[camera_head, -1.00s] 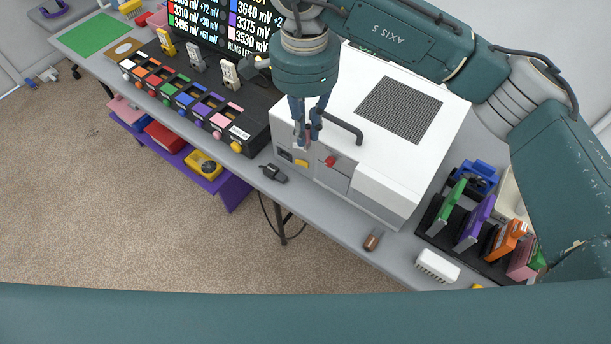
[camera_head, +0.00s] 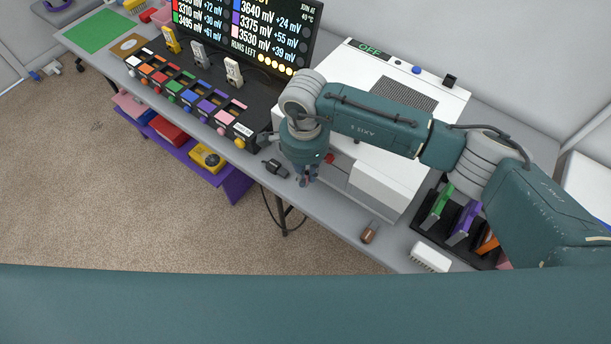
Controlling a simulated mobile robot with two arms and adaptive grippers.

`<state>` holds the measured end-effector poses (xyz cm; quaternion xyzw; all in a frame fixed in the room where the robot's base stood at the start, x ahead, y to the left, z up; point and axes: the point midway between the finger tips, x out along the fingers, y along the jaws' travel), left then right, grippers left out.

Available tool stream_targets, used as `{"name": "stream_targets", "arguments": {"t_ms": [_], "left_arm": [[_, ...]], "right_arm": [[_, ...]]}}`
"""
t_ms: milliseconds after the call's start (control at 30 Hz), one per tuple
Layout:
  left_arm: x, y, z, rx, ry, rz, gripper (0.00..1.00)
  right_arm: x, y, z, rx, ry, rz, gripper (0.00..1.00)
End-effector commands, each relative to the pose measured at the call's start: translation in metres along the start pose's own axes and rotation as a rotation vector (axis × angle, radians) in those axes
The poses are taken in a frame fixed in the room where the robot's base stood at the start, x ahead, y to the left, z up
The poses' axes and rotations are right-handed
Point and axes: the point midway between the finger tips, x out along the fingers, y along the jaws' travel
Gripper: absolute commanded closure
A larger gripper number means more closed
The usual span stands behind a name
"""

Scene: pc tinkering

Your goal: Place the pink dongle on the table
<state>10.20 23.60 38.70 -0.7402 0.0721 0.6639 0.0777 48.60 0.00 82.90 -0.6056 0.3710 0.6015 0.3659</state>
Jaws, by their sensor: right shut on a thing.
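My right gripper (camera_head: 304,183) points down at the front edge of the grey table (camera_head: 335,205), in front of the white box. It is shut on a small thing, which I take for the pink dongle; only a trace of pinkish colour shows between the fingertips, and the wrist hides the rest. I cannot tell whether the dongle touches the table. My left gripper is not in view.
A small black device (camera_head: 275,167) lies just left of my right gripper. The white box (camera_head: 385,190) stands behind it. A brown cylinder (camera_head: 369,232) and a white block (camera_head: 431,257) lie to the right. A row of coloured slots (camera_head: 190,95) is at left.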

Motion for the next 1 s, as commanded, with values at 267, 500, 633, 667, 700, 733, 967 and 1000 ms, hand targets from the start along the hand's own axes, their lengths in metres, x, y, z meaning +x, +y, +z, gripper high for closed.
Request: {"name": "stream_targets", "arguments": {"t_ms": [267,500,633,667,700,733,967,1000], "left_arm": [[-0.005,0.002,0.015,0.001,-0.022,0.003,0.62],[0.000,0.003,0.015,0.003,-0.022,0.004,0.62],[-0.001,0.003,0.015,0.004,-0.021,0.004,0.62],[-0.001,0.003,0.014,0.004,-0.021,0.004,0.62],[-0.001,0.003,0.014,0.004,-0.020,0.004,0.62],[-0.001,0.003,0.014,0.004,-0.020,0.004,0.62],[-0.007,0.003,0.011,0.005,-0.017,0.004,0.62],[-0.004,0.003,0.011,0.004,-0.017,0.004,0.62]], "right_arm": [[0.023,0.000,0.000,-0.001,0.000,0.000,1.00],[0.027,0.000,0.000,-0.001,0.000,0.000,1.00],[0.026,0.000,0.000,0.000,0.000,0.001,0.79],[0.026,0.000,0.000,0.000,0.000,0.001,0.79],[0.026,0.000,0.000,0.000,0.000,0.001,0.79],[0.026,0.000,0.000,0.000,0.000,0.001,0.79],[0.020,0.000,0.000,0.000,-0.001,0.001,0.79],[0.019,-0.001,0.000,-0.001,0.000,-0.002,0.79]]}}
